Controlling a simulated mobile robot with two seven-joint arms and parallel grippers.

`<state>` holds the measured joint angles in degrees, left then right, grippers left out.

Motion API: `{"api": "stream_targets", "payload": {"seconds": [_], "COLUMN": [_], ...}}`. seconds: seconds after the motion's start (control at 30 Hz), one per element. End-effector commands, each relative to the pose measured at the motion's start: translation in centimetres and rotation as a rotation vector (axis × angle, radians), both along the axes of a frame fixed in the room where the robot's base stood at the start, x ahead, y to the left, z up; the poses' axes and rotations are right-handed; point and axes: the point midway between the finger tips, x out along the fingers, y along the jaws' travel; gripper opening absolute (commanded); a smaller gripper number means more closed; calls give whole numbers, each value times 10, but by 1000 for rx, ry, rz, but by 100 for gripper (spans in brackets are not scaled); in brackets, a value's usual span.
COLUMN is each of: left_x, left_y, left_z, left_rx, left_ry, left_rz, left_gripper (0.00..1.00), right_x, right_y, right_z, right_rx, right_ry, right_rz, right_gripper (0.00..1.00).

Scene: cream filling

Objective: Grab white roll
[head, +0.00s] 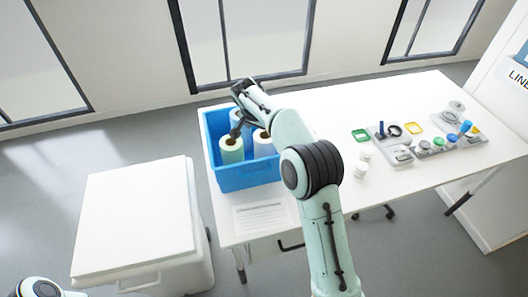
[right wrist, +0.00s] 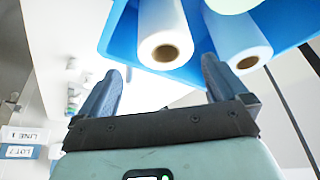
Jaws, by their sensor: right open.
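A blue bin (head: 248,176) on the table holds several upright rolls. A pale green roll (head: 231,150) stands at its front left. A white roll (head: 264,146) stands to the right of it, partly behind my arm. Another pale roll (head: 236,117) is at the back, partly hidden by my right gripper (head: 238,108), which is over the bin. In the right wrist view, the open, empty fingers of the right gripper (right wrist: 158,88) point toward a white roll (right wrist: 160,22) and a bluish-white roll (right wrist: 236,36), apart from both. My left gripper is out of view.
The white table (head: 400,105) carries trays of small parts (head: 432,146), a green frame (head: 361,135) and white bottles (head: 362,164) to the right. A sheet of paper (head: 262,217) lies in front of the bin. A white chest (head: 135,215) stands at left.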

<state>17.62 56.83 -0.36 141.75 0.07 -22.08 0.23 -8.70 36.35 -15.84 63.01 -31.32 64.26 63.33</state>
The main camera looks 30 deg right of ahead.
Motion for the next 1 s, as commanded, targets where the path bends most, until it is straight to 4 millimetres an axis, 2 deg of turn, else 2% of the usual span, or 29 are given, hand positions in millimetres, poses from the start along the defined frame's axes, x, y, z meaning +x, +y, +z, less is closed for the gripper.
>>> {"api": "stream_targets", "payload": {"seconds": [0.1,0.37,0.63,0.93,0.97,1.0], "left_x": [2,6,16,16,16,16], "left_y": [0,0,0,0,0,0], "left_z": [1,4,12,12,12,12], "left_rx": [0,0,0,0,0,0], "left_ry": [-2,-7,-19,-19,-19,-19], "left_rz": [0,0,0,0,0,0], "left_gripper": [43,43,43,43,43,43], "right_x": [5,10,22,22,22,22], "right_y": [-7,-13,-26,-27,-27,-27], "right_z": [-17,-34,-68,-75,-75,-75], "right_rx": [0,0,1,0,0,0], "right_ry": [1,0,-2,-2,-2,-2], "right_rz": [0,0,1,1,1,1], "right_gripper": [100,100,100,100,97,84]}}
